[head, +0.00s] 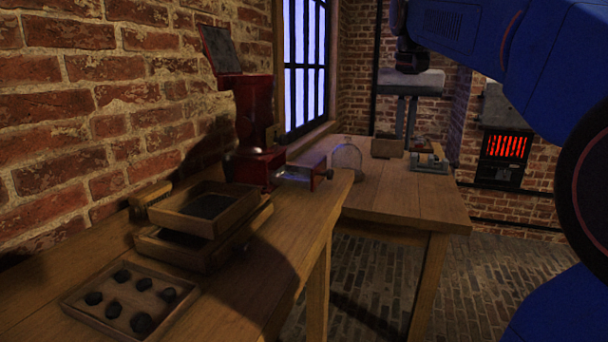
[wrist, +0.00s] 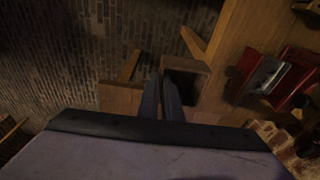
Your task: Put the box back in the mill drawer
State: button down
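The red mill (head: 252,125) stands on the bench by the window. Its drawer (head: 305,173) is pulled out to the right. A small open wooden box (head: 388,147) stands on the far bench, well beyond the drawer. In the wrist view an open wooden box (wrist: 201,82) with a dark inside lies behind and right of my fingers. The mill (wrist: 292,82) is farther right there. My gripper (wrist: 161,78) has its two fingers close together, with nothing visible held. Whether they touch is unclear.
Stacked wooden trays (head: 165,250) and a tray of dark lumps (head: 82,299) stand on the near bench. A clear round disc (head: 347,157) stands beyond the drawer. A small stand (head: 430,160) is right of the box. A glowing stove (head: 503,147) is at the right.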

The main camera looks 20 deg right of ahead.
aim_at(384, 144)
jog(key=shift+f, duration=0.3)
jog(key=a+y, duration=0.1)
jog(key=w+a+f+t, duration=0.1)
jog(key=w+a+t+y, duration=0.1)
jog(key=shift+w+a+f+m+y, duration=0.15)
jog(key=shift+w+f+m+y, duration=0.1)
jog(key=shift+f+m+y, duration=0.1)
jog(key=w+a, duration=0.3)
jog(key=a, duration=0.1)
jog(key=w+a, duration=0.3)
jog(key=a, duration=0.1)
jog(key=w+a, duration=0.3)
jog(key=a, duration=0.1)
jog(key=shift+w+a, duration=0.15)
jog(key=shift+a, duration=0.2)
jog(key=x, duration=0.3)
jog(key=shift+a+f, duration=0.3)
jog(key=shift+a, duration=0.1)
jog(key=shift+x, duration=1.05)
jog(key=shift+a+f, duration=0.2)
jog(key=shift+w+a+r+g+h, duration=0.1)
jog(key=shift+w+a+g+h, duration=0.15)
jog(key=shift+g+h, duration=0.35)
jog(key=shift+w+a+g+h, duration=0.15)
jog(key=shift+a+g+h, duration=0.2)
jog(key=shift+h, duration=0.4)
jog(key=shift+d+f, duration=0.1)
jog(key=shift+f, duration=0.65)
